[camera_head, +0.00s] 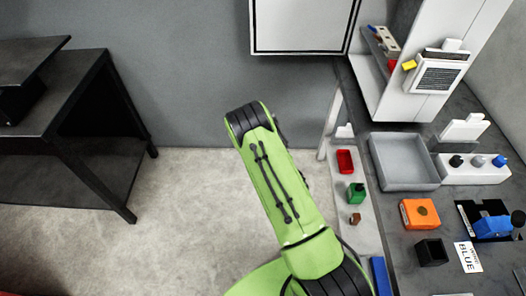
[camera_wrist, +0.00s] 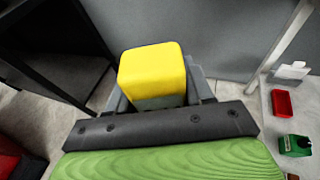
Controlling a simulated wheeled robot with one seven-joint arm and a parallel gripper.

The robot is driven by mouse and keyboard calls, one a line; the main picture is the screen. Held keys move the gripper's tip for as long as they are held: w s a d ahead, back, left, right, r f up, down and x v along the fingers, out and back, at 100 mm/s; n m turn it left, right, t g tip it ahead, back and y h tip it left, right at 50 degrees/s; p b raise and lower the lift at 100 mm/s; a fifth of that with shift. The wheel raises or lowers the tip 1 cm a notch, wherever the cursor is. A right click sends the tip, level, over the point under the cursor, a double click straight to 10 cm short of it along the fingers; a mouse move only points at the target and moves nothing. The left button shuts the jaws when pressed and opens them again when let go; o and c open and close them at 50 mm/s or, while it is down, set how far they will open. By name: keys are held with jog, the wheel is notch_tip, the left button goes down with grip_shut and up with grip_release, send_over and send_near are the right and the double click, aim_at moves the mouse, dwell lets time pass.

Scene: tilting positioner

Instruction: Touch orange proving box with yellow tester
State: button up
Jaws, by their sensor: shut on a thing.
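The yellow tester (camera_wrist: 151,68) is a rounded block seen close up in the wrist view. My gripper (camera_wrist: 158,98) is shut on it, with grey jaws at its sides, and holds it up off any surface. The tester's lower part is hidden by the jaws. The orange proving box (camera_head: 419,214) stands on the dark bench at the right of the head view, with a dark round spot on it. My gripper and the tester are hidden in the head view. My arm points away over the floor, left of the bench, well apart from the box.
On the dark bench (camera_head: 401,252), a grey tray (camera_head: 404,184) lies behind the orange box, a black cup (camera_head: 431,252) in front, and a blue item (camera_head: 491,227) right. A narrow shelf holds a red bin (camera_head: 345,161) and green block (camera_head: 356,193). A white panel (camera_head: 432,45) rises behind.

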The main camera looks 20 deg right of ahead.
jog(key=s+d+r+m+g+h+b, duration=0.2)
jog(key=s+d+m+h, duration=0.2)
jog(key=d, duration=0.6)
jog(key=s+d+r+m+g+h+b, duration=0.1)
jog(key=s+d+r+m+g+h, duration=0.2)
jog(key=d, duration=0.6)
jog(key=s+d+r+m+g+h+b, duration=0.2)
jog(key=s+d+m+h, duration=0.25)
jog(key=d, duration=0.55)
jog(key=s+d+r+m+g+h+b, duration=0.1)
jog(key=s+d+r+m+g, duration=0.3)
jog(key=s, duration=0.5)
jog(key=s+d+r+m+g+b, duration=0.1)
jog(key=s+d+m+g+b, duration=0.15)
jog(key=s+g, duration=0.45)
jog(key=s+d+r+m+g+h+b, duration=0.1)
jog(key=s+d+r+m+g, duration=0.25)
jog(key=s, duration=0.75)
notch_tip(320, 180, down, 7)
jog(key=a+b, duration=0.1)
jog(key=b, duration=0.5)
jog(key=shift+w+m+t, duration=0.15)
jog(key=shift+m+t, duration=0.2)
jog(key=shift+m, duration=0.1)
jog(key=shift+r, duration=0.15)
jog(key=shift+f+b, duration=0.3)
jog(key=shift+f, duration=0.15)
jog(key=shift+a+f+y+p, duration=0.1)
jog(key=shift+f+y+p, duration=0.15)
jog(key=shift+p, duration=0.1)
